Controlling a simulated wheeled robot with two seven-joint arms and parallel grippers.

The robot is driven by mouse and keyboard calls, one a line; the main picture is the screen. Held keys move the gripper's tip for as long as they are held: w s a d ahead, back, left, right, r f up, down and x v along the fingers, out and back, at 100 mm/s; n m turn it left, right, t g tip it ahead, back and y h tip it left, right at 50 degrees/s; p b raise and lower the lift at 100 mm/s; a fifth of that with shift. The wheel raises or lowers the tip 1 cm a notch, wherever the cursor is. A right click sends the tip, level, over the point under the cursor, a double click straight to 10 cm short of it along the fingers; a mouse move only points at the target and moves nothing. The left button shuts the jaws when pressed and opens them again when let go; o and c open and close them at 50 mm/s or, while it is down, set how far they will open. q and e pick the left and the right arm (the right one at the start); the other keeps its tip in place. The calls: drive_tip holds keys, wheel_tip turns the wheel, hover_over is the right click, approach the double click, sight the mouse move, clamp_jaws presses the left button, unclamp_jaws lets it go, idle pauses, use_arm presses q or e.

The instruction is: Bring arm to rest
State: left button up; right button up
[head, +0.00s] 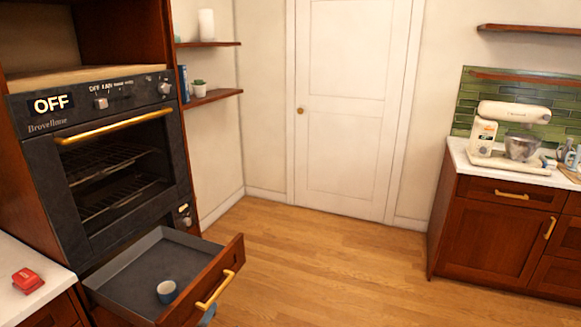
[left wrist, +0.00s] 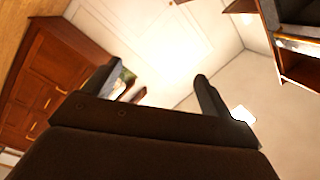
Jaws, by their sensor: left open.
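My left gripper (left wrist: 153,82) shows only in the left wrist view. Its two dark fingers stand wide apart with nothing between them. The wrist view is tilted, with a white door and pale wall beyond the fingers and wooden cabinets at the left.
A red item (head: 28,280) lies on the left counter. A stand mixer (head: 508,130) stands on the right counter. The wooden floor between is clear.

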use_arm(q)
drive_tip(key=s+a+f+n+g+y+b, duration=0.2)
drive_tip(key=s+f+n+g+y, duration=0.5)
drive_tip(key=s+f, duration=1)
drive_tip(key=s+d+f+n+g+h, duration=0.2)
drive_tip(key=s+f+g, duration=0.2)
drive_tip(key=s, duration=0.4)
drive_tip(key=s+d+f+n+g+h+b, duration=0.1)
drive_tip(key=s+d+f+n+g+h, duration=0.1)
drive_tip(key=s+f+g, duration=0.3)
drive_tip(key=s+d+f, duration=0.1)
drive_tip(key=s, duration=0.3)
drive_tip(key=shift+n, duration=0.3)
use_arm(e)
wheel_tip(320, 180, up, 13)
drive_tip(key=shift+s+a+f, duration=0.2)
drive_tip(key=shift+s+a, duration=0.15)
drive_tip(key=shift+s, duration=0.05)
use_arm(q)
drive_tip(key=shift+s+f, duration=0.1)
